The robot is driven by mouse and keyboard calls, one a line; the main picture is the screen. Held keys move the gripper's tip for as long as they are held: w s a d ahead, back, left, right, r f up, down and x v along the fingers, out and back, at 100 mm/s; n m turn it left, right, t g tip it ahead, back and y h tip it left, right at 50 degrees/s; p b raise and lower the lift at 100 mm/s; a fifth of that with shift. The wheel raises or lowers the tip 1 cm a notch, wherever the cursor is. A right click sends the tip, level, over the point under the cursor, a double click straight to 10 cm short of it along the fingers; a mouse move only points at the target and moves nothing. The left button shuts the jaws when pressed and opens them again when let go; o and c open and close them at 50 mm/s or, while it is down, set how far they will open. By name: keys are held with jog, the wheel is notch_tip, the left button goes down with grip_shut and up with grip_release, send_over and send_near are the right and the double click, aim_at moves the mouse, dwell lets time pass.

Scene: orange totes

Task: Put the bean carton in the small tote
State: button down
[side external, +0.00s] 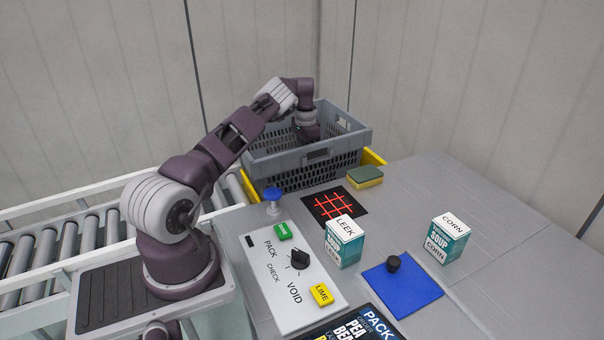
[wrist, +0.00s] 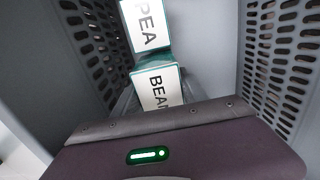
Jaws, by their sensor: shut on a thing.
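The bean carton (wrist: 157,90), white and teal with "BEAN" on its top, is in the wrist view, between slatted grey walls. My gripper (side external: 310,138) reaches down inside the grey tote (side external: 262,168) in the side view and is shut on the bean carton. The tote walls hide the fingertips and the carton there. In the wrist view a pea carton (wrist: 146,24) stands just beyond the bean carton, close against it or touching; I cannot tell which. I cannot tell whether the bean carton rests on the tote floor.
A sponge (side external: 365,177), a leek carton (side external: 343,243) and a corn carton (side external: 447,240) stand on the table. The table's right side is clear.

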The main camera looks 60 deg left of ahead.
notch_tip(320, 180, down, 5)
jog(key=shift+r, duration=0.1)
jog(key=c, duration=0.6)
grip_release()
